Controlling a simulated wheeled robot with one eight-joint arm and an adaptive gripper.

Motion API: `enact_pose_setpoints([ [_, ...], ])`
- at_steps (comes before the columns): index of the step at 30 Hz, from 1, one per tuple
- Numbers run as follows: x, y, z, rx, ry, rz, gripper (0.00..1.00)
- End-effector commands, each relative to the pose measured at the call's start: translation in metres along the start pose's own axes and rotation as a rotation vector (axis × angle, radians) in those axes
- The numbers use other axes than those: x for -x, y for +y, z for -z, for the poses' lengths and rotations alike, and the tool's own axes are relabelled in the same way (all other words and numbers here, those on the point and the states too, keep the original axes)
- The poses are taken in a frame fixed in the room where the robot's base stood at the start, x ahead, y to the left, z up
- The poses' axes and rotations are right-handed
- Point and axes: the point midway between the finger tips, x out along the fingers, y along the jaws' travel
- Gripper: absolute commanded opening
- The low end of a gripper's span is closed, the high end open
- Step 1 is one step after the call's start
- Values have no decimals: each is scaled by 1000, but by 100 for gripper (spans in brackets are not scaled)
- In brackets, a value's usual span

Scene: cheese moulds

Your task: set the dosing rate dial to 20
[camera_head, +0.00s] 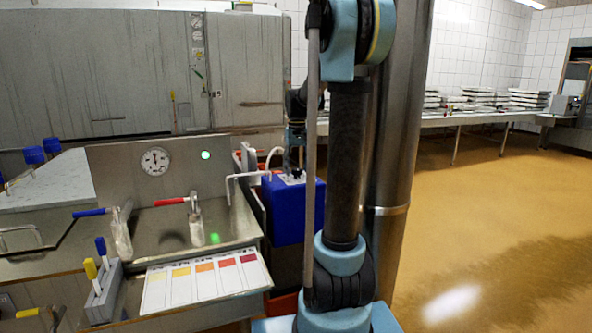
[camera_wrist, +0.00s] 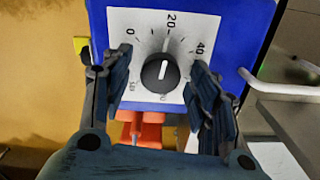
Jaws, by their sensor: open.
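The dosing rate dial is a round black knob (camera_wrist: 160,74) on a white scale plate (camera_wrist: 135,22) in the wrist view. The plate is on top of a blue box (camera_wrist: 237,35), which also shows in the head view (camera_head: 284,208). The plate reads 0 at the left, 20 at the top and 40 at the right; lower figures are partly hidden. A short white mark on the knob points up, roughly toward 20; its exact reading is too small to tell. My gripper (camera_wrist: 156,76) is open, one finger on each side of the knob, with visible gaps. In the head view my gripper (camera_head: 294,160) is over the box.
A steel sink bench with red-handled (camera_head: 172,202) and blue-handled (camera_head: 91,212) taps and a colour chart (camera_head: 205,280) stands left of the box. A pale bent pipe (camera_wrist: 280,88) runs beside the box. Orange floor (camera_head: 490,220) is open at right.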

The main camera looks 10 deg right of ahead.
Motion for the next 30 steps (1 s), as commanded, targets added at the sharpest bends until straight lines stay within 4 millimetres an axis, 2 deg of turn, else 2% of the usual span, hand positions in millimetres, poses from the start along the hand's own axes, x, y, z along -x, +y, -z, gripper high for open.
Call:
enact_pose_setpoints([
  [4, 3, 0, 0, 0, 0, 0, 54],
  [8, 16, 0, 0, 0, -1, 0, 54],
  [21, 92, 0, 0, 0, -1, 0, 54],
  [27, 113, 0, 1, 0, -1, 0, 54],
  [30, 118, 0, 1, 0, -1, 0, 54],
])
